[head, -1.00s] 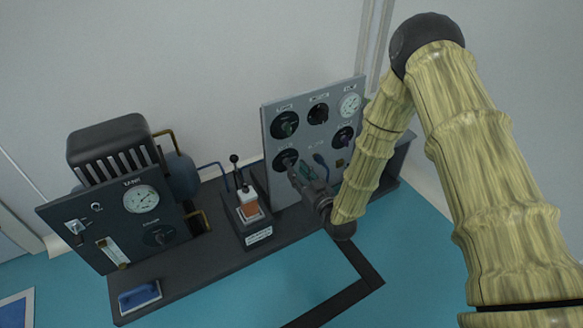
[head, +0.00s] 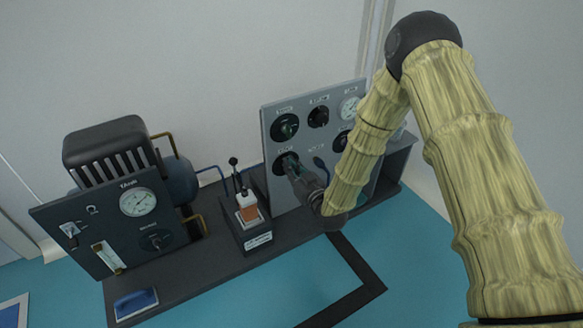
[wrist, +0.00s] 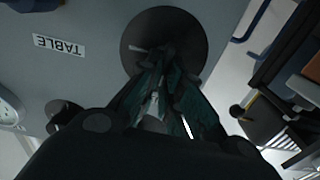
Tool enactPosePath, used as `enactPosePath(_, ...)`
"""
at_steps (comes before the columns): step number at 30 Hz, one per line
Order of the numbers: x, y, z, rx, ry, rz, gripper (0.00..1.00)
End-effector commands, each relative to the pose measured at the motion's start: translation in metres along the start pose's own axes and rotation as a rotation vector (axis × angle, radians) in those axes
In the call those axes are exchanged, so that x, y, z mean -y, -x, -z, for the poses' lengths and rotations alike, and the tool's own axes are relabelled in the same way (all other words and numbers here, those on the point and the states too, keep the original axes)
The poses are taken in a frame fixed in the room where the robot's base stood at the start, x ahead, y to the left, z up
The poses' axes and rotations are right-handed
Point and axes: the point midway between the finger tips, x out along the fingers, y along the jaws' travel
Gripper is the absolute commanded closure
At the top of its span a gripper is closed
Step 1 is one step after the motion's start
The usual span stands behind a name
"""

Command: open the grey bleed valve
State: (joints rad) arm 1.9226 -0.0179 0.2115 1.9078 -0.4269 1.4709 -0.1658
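A grey upright panel (head: 300,190) carries several dark round knobs and a gauge. The lower-left dark round knob (head: 281,160) is right in front of my gripper (head: 291,166); its label is too small to read, so I cannot confirm it is the bleed valve. In the wrist view the knob's dark disc (wrist: 143,30) fills the upper middle. My gripper's greenish fingers (wrist: 172,65) reach the disc and overlap its middle. The fingers hide the middle of the knob, and I cannot tell whether they close on its handle.
Other knobs (head: 285,127) (head: 318,116) and a white gauge (head: 350,108) sit close by on the panel. A "TABLE" label (wrist: 60,47) lies beside the knob. Left stand a small lever box (head: 245,235) and a dark tank panel (head: 105,225). The blue surface in front is mostly clear.

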Motion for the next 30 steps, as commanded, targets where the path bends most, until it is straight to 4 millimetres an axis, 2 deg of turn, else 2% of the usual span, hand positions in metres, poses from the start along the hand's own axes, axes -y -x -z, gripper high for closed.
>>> enactPosePath(14,-0.003,0.001,0.002,0.001,-0.084,-0.003,1.0)
enactPosePath(30,-0.011,0.002,0.0,0.001,-0.547,-0.006,1.0)
